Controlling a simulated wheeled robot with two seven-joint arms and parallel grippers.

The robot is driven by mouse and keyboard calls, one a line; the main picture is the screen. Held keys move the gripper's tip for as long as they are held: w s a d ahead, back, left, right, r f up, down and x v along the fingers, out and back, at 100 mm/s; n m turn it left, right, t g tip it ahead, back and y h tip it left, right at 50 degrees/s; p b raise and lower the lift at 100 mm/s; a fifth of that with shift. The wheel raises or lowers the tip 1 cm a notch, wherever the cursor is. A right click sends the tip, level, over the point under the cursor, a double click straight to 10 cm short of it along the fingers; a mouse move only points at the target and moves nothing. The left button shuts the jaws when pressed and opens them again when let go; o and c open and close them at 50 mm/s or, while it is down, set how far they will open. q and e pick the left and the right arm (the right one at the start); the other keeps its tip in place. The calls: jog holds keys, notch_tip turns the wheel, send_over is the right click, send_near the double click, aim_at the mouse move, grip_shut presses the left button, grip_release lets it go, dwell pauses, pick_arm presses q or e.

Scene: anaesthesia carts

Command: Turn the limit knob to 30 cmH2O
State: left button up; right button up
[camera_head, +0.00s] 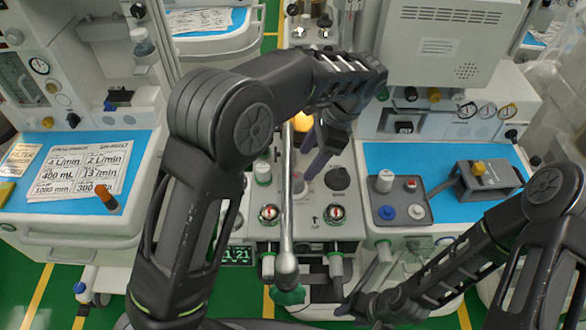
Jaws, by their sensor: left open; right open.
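The centre machine's panel (318,222) carries several knobs. A dark round knob (338,178) sits just right of my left gripper (307,176). My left arm reaches over the panel from the left, and this gripper points down with its fingers open. Its tips are close to a small pale knob (298,186), partly covered by the fingers; I cannot tell if they touch. No readable label shows which knob is the limit knob. My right gripper (356,306) is open and empty, low at the front, below the panel.
A metal pole (287,210) stands beside the gripper. A grey box (400,203) with coloured knobs lies on the blue mat (470,214) at right. Printed sheets (78,170) lie left.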

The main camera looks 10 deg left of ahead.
aim_at(297, 176)
pick_arm(q)
jog(key=shift+p+x, duration=0.7)
jog(key=shift+x, duration=3.25)
jog(key=shift+c, duration=0.3)
jog(key=c, duration=1.3)
jog(key=shift+m, duration=0.6)
jog(key=m+t+b, duration=0.1)
jog(key=m, duration=0.2)
jog(key=shift+m+t, duration=0.3)
jog(key=shift+t, duration=0.1)
grip_shut()
jog(key=o, duration=1.4)
grip_release()
jog(key=shift+c, duration=0.2)
jog(key=shift+d+r, duration=0.15)
